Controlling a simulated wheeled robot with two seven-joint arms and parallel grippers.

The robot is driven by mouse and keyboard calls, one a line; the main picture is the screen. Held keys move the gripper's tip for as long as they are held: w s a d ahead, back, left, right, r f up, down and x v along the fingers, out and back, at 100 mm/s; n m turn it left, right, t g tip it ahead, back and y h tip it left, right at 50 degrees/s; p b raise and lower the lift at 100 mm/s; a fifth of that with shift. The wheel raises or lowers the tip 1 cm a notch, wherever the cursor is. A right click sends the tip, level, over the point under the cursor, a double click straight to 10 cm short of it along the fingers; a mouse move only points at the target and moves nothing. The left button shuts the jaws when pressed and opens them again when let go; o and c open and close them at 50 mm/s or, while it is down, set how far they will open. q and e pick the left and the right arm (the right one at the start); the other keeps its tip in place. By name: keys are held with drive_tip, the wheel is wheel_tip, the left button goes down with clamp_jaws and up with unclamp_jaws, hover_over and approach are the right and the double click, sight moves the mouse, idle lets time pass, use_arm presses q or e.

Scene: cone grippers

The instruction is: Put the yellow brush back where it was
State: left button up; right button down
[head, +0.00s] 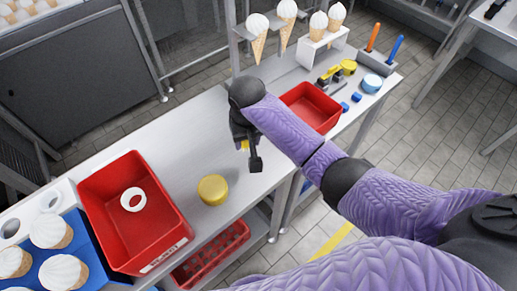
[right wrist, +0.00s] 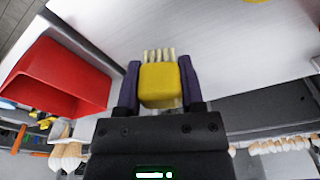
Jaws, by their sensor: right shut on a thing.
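My right gripper (head: 250,155) is above the white bench, between the yellow round piece and the right red bin. In the right wrist view its purple fingers (right wrist: 159,68) are shut on the yellow brush (right wrist: 161,86), a yellow block with pale bristles pointing away from the palm. In the head view only a small bit of the yellow brush (head: 244,145) shows beside the dark gripper. A grey holder (head: 378,66) at the bench's far right end has an orange handle (head: 373,38) and a blue handle (head: 395,48) standing upright. My left gripper is out of view.
A red bin (head: 115,205) holding a white ring (head: 133,200) stands at left. The yellow round piece (head: 213,190) is near the front edge. Another red bin (head: 310,106), yellow-black tools (head: 335,73) and a blue round piece (head: 372,84) are at right. Cones (head: 287,15) hang behind.

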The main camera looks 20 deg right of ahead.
wheel_tip(320, 180, down, 8)
drive_tip(key=b, duration=0.3)
drive_tip(key=shift+f, duration=0.15)
drive_tip(key=shift+a+r, duration=0.1)
drive_tip(key=shift+r, duration=0.1)
drive_tip(key=shift+f, duration=0.25)
drive_tip(key=shift+c, duration=1.1)
unclamp_jaws()
drive_tip(key=shift+r, duration=0.1)
wheel_tip(320, 180, up, 12)
drive_tip(key=s+p, duration=0.1)
drive_tip(key=p, duration=0.4)
drive_tip(key=shift+s+r, duration=0.15)
drive_tip(key=shift+s, duration=0.1)
